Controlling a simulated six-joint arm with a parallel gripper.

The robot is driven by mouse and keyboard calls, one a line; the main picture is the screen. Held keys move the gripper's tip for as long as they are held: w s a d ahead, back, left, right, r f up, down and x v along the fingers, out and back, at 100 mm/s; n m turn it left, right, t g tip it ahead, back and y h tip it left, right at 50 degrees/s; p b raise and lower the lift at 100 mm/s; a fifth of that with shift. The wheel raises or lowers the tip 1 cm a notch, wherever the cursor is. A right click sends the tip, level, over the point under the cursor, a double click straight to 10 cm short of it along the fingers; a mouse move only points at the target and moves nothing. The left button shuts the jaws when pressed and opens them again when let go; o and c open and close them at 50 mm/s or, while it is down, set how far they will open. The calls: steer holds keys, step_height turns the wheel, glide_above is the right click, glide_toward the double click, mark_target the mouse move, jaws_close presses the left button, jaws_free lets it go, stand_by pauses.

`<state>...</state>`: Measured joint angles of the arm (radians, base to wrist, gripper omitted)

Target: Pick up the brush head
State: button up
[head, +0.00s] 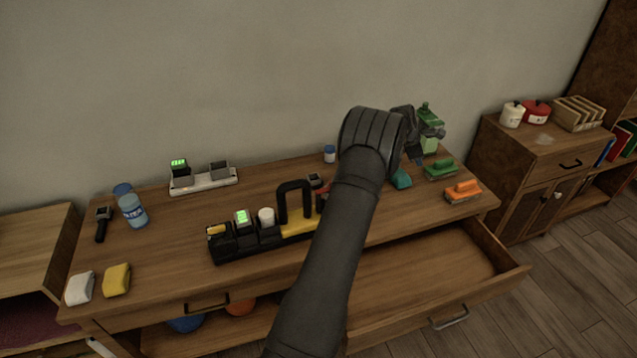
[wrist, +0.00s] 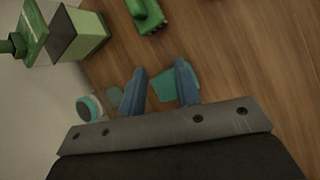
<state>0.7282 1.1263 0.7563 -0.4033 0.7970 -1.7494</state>
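My gripper (head: 415,155) is at the back right of the desk, and its fingers also show in the wrist view (wrist: 160,68). The fingers are apart with nothing clearly held between them. A teal piece (wrist: 168,90) lies below, partly behind the right finger; in the head view it shows (head: 401,180) beside my gripper. A green brush-like block (head: 440,170) lies right of it and shows at the top of the wrist view (wrist: 146,14). An orange brush-like block (head: 463,191) lies nearer the desk's right corner. I cannot tell which piece is the brush head.
A green bottle-like thing (head: 429,130) stands close behind my gripper. A black tool holder (head: 232,243) fills the desk's middle. The right drawer (head: 430,285) is pulled open below the front edge. A white round item with a teal rim (wrist: 90,108) is near the wall.

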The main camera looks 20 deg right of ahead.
steer(key=w+a+r+n+g+y, duration=0.15)
steer(key=w+a, duration=0.25)
steer(key=a, duration=0.6)
steer(key=w+a+r+n+y, duration=0.1)
steer(key=w+a+r+y, duration=0.25)
steer(key=a, duration=0.75)
steer(key=w+a+r+n+g+y, duration=0.15)
steer(key=w+a, duration=0.25)
steer(key=a, duration=0.6)
steer(key=t, duration=0.1)
glide_above(317, 182)
steer(key=w, duration=0.1)
steer(key=f, duration=1)
steer(key=shift+a+f, duration=0.3)
steer(key=shift+a, duration=0.1)
steer(key=shift+s+d+f, duration=0.1)
steer(key=shift+s+f, duration=0.1)
steer(key=shift+f, duration=1.35)
steer(key=shift+s+f, duration=0.15)
steer(key=shift+f, duration=1.4)
jaws_close()
